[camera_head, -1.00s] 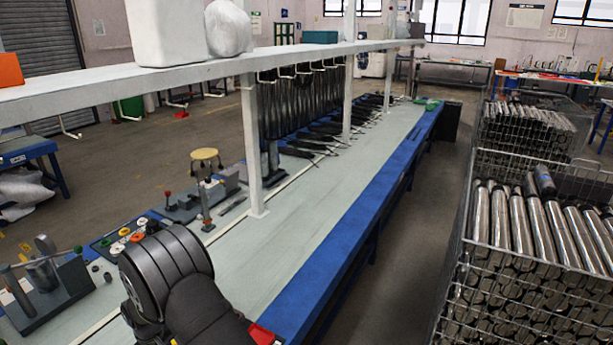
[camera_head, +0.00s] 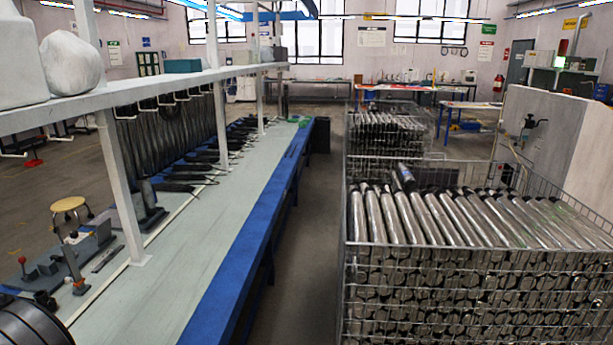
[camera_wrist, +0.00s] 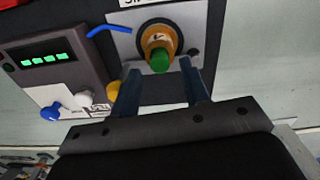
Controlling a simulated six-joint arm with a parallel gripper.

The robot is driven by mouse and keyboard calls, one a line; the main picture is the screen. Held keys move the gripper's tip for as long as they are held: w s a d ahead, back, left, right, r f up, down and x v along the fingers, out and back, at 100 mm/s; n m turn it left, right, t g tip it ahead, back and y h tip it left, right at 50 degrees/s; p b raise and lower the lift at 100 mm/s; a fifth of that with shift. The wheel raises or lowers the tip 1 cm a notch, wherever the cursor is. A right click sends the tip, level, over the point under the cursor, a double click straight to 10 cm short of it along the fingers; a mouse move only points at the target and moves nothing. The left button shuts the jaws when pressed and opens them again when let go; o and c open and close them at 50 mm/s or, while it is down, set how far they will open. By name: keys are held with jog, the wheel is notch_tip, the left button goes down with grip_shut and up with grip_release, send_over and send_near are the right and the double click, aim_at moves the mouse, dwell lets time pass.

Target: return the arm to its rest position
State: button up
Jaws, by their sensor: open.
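My gripper (camera_wrist: 160,68) shows in the wrist view with its two dark fingers apart. No held object shows between them. Beyond the fingertips is a green knob (camera_wrist: 160,60) in an orange ring on a light plate. Whether the fingers touch it I cannot tell. In the head view only a dark rounded part of my arm shows at the lower left corner, and the gripper is out of that picture.
The wrist view shows a panel with a green display (camera_wrist: 45,60). In the head view, a long blue-edged bench (camera_head: 190,270) has a shelf (camera_head: 120,98) on posts above it. A wire basket (camera_head: 470,315) of metal tubes stands right, across an aisle.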

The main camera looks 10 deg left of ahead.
jog(key=shift+d+f, duration=0.1)
jog(key=shift+f, duration=0.65)
notch_tip(320, 180, up, 11)
notch_tip(320, 180, down, 12)
jog(key=shift+r, duration=0.15)
notch_tip(320, 180, up, 8)
jog(key=shift+d+r, duration=0.1)
jog(key=shift+r, duration=0.15)
jog(key=w+d+m, duration=0.2)
jog(key=d+m, duration=0.3)
jog(key=d, duration=1.6)
jog(key=s+a+f, duration=0.2)
jog(key=f, duration=0.1)
jog(key=s+a+f, duration=0.2)
jog(key=s+a, duration=0.1)
jog(key=s+a+f, duration=0.2)
jog(key=s+f, duration=0.1)
jog(key=shift+s+a+f, duration=0.15)
jog(key=shift+s+f, duration=0.1)
jog(key=shift+f, duration=0.65)
